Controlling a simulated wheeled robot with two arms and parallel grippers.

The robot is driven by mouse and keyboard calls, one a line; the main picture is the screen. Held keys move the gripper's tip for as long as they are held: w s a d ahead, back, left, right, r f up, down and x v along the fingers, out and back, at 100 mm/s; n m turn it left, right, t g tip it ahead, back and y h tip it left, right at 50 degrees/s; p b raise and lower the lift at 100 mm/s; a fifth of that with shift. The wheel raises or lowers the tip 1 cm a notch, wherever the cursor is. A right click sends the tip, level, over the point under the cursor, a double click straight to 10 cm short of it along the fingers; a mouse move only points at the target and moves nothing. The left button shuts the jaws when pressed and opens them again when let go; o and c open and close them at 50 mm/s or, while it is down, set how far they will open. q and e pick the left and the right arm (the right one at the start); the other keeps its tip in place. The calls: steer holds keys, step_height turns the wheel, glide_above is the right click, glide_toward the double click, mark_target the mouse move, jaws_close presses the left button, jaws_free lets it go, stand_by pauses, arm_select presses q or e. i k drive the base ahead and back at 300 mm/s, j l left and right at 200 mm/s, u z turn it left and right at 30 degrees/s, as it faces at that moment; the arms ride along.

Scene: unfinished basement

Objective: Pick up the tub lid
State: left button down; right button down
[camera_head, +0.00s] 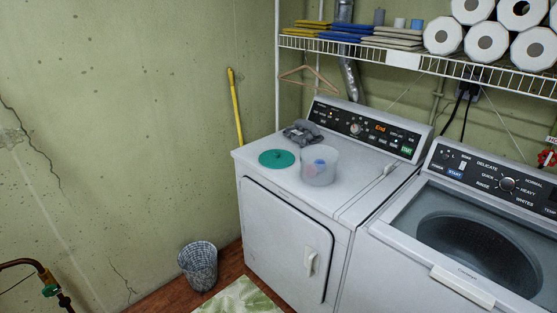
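A round green lid (277,159), which looks like the tub lid, lies flat on top of the white dryer (252,151), near its left front part. Neither of my grippers shows in the head view.
A dark grey cloth (301,132) lies behind the lid. An open washer (463,240) stands to the right of the dryer. A wire shelf (420,62) with paper rolls and folded cloths hangs above. A wastebasket (199,268) and a patterned mat (243,297) are on the floor.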

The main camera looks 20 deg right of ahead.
mark_target(273, 158)
steer(key=i+l+u, duration=0.15)
steer(key=i, duration=1.6)
